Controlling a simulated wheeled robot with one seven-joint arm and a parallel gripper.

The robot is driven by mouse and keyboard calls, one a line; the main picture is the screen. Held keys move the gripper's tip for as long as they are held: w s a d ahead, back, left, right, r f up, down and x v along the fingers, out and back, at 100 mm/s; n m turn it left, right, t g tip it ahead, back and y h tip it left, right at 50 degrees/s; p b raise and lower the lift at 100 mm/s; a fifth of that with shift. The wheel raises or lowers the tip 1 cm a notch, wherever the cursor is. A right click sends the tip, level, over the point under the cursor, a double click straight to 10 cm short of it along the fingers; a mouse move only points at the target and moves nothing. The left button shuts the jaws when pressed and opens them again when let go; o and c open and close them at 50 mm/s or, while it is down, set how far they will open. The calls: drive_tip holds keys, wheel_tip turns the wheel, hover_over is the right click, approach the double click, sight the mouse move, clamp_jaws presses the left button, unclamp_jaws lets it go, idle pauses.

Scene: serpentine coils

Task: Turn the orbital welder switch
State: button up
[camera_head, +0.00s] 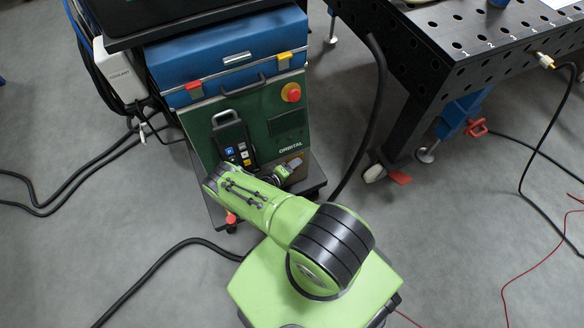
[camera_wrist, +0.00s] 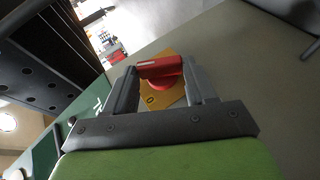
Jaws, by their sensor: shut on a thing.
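The orbital welder (camera_head: 260,118) is a dark green cabinet marked ORBITAL, in the upper middle of the head view. Its switch, a red rotary knob (camera_wrist: 160,67) on a yellow plate (camera_wrist: 168,95), shows in the wrist view. My gripper (camera_wrist: 162,78) is at the cabinet's front with its two fingers on either side of the red knob, shut on it.
A red emergency-stop button (camera_head: 291,92) and a hanging control pendant (camera_head: 234,142) are on the cabinet front. A blue case (camera_head: 225,65) sits on top. A black perforated table (camera_head: 440,60) stands to the right. Cables (camera_head: 165,262) lie on the grey floor.

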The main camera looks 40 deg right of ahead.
drive_tip(key=o, duration=1)
drive_tip(key=shift+o, duration=0.2)
drive_tip(key=p+v, duration=0.4)
drive_tip(key=v, duration=1.1)
drive_tip(key=shift+a, duration=0.35)
drive_tip(key=shift+s, duration=0.1)
drive_tip(key=shift+c, duration=0.5)
